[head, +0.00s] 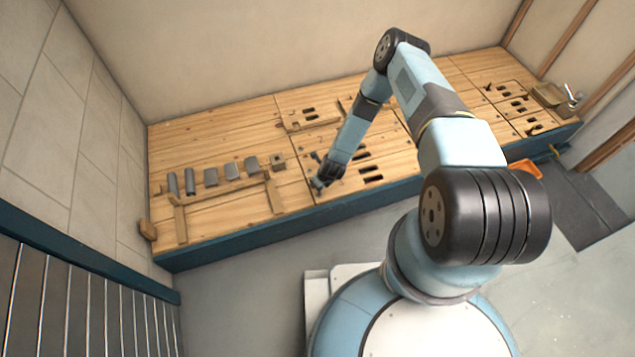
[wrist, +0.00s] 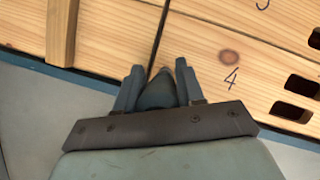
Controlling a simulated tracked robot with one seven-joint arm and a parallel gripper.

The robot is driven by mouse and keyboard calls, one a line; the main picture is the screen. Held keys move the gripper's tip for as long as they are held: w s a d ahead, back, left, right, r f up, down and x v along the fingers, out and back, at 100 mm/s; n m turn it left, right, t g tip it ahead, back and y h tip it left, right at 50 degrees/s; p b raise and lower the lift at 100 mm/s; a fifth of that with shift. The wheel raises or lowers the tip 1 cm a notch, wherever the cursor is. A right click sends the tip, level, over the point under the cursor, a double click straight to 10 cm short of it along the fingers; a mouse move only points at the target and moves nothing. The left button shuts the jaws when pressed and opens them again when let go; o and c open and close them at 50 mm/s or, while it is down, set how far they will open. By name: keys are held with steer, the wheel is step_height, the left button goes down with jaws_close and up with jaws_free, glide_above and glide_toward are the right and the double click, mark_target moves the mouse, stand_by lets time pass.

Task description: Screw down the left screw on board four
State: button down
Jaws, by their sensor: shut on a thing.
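Board four (wrist: 262,97) is light wood with a dark "4" and dark slots at the right of the wrist view. In the head view the board (head: 346,187) lies at the front edge of the bench. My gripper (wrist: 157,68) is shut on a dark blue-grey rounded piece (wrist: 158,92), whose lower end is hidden. I cannot tell what the piece is. In the head view my gripper (head: 322,181) is low over the board's left end, beside the seam. I cannot make out the left screw; my gripper may cover that spot.
Several grey pieces (head: 211,177) stand in a row on the bench's left part, behind a wooden frame (head: 226,193). Another slotted board (head: 308,113) lies farther back. More slotted boards (head: 517,106) are at the right. An orange tray (head: 527,168) is below the bench front.

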steer(key=m+h, duration=0.1)
steer(key=m, duration=0.3)
steer(key=shift+d+t, duration=0.15)
steer(key=shift+t, duration=0.25)
steer(key=m+h, duration=0.1)
steer(key=m, duration=0.2)
steer(key=shift+d+h, duration=0.1)
steer(key=shift+h, duration=0.2)
steer(key=shift+w+r+n, duration=0.1)
steer(key=shift+n, duration=0.5)
steer(key=shift+r, duration=3.95)
steer(key=shift+w, duration=0.1)
